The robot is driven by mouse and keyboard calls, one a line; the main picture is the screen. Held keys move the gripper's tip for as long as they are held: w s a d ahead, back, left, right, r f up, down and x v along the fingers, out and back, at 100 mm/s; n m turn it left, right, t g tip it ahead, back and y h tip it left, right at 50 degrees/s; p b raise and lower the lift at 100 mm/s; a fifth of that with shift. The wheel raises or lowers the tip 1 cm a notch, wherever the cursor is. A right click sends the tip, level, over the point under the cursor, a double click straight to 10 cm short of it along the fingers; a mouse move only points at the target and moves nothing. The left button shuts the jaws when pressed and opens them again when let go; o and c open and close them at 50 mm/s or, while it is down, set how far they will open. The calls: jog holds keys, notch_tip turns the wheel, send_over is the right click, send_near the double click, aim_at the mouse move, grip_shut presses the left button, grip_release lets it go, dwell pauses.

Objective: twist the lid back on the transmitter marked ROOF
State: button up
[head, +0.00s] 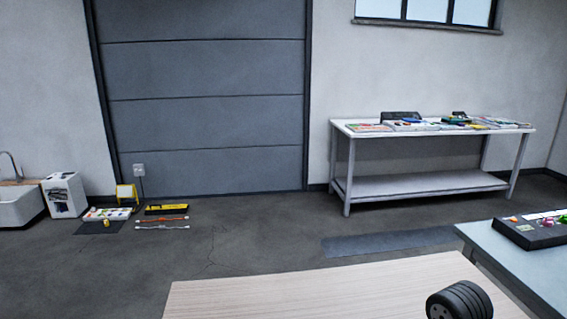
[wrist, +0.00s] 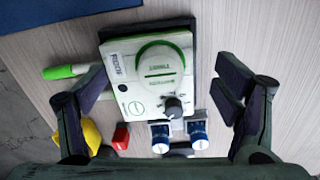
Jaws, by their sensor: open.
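In the wrist view a white transmitter (wrist: 120,62) with green trim lies on a dark base, upside down in the picture. A label on its left side is too blurred to read surely as ROOF. A round white disc with a green ring and printing, seemingly the lid (wrist: 158,68), sits on its face; I cannot tell whether it is seated. A dark knob (wrist: 173,107) is at its lower right. My gripper (wrist: 160,82) is open, with one finger on each side of the transmitter, apart from it and holding nothing. The transmitter and gripper are not clear in the head view.
Two blue batteries (wrist: 198,133) stand below the transmitter. A green and white marker (wrist: 66,71), a red block (wrist: 121,137) and a yellow object (wrist: 91,136) lie left. A teal table (head: 510,262) holds a dark tray (head: 528,240).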

jog(key=shift+r, duration=0.6)
jog(key=shift+r, duration=2.9)
